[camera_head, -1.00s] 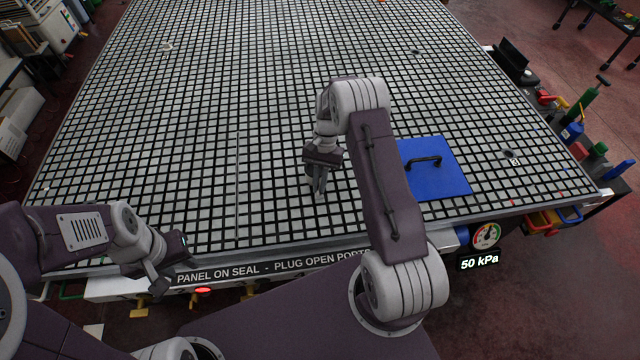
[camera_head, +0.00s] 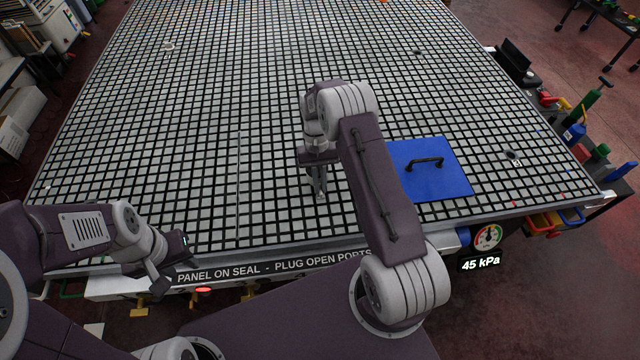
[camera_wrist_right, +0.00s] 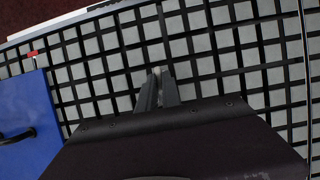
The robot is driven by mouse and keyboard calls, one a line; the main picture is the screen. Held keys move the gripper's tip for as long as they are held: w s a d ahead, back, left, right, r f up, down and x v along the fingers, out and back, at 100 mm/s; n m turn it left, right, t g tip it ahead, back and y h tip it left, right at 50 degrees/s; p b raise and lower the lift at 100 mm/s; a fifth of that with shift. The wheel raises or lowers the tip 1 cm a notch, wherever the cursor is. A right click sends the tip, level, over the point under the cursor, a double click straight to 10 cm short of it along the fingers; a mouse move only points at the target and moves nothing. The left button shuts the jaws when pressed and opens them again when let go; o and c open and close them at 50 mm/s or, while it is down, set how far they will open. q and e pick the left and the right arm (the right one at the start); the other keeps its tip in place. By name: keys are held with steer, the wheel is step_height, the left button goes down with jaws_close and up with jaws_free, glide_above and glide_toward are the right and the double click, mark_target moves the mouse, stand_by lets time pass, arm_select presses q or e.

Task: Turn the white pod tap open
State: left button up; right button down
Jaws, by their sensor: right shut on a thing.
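My right gripper (camera_head: 320,193) points down at the grid table (camera_head: 200,150), left of the blue panel. In the right wrist view its fingers (camera_wrist_right: 158,78) are closed together over the grid, on something small and pale that they mostly hide. I cannot tell whether this is the white pod tap; no white tap stands out clearly elsewhere. My left gripper (camera_head: 163,280) hangs at the table's front left edge, and its finger gap is not clear.
A blue panel (camera_head: 432,170) with a black handle lies right of my right gripper. A gauge (camera_head: 487,236) and a readout of 45 kPa (camera_head: 480,263) are at the front edge. Small round fittings sit at the back left (camera_head: 168,46) and right (camera_head: 513,157).

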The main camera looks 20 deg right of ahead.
steer(key=c, duration=1.5)
jaws_free()
steer(key=b+v, duration=0.1)
steer(key=v, duration=0.7)
steer(key=shift+w+r, duration=0.1)
steer(key=shift+r, duration=0.4)
